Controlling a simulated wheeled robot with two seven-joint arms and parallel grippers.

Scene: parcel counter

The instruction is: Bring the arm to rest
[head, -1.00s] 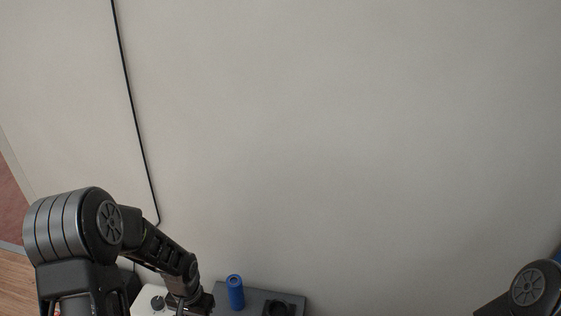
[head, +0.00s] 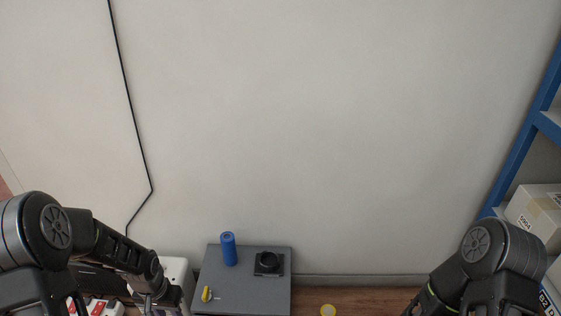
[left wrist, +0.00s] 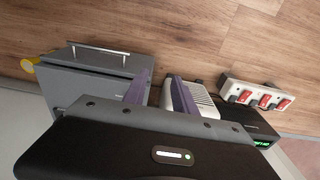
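My left arm comes in at the left of the head view, and its wrist end reaches the bottom edge beside a white device. In the left wrist view my left gripper (left wrist: 160,80) has its two fingers apart with nothing held between them. The fingers show against the wooden counter, a grey cabinet and a white device, without visible contact. My right arm (head: 480,260) shows at the lower right of the head view. Its gripper is outside the picture.
The grey cabinet (head: 240,285) bears a blue cylinder (head: 228,250) and a black fixture (head: 269,263). The white device (head: 176,270) stands beside it. A switch strip (left wrist: 257,95) and a black box (left wrist: 262,143) are nearby. A blue shelf (head: 525,135) holds boxes at right.

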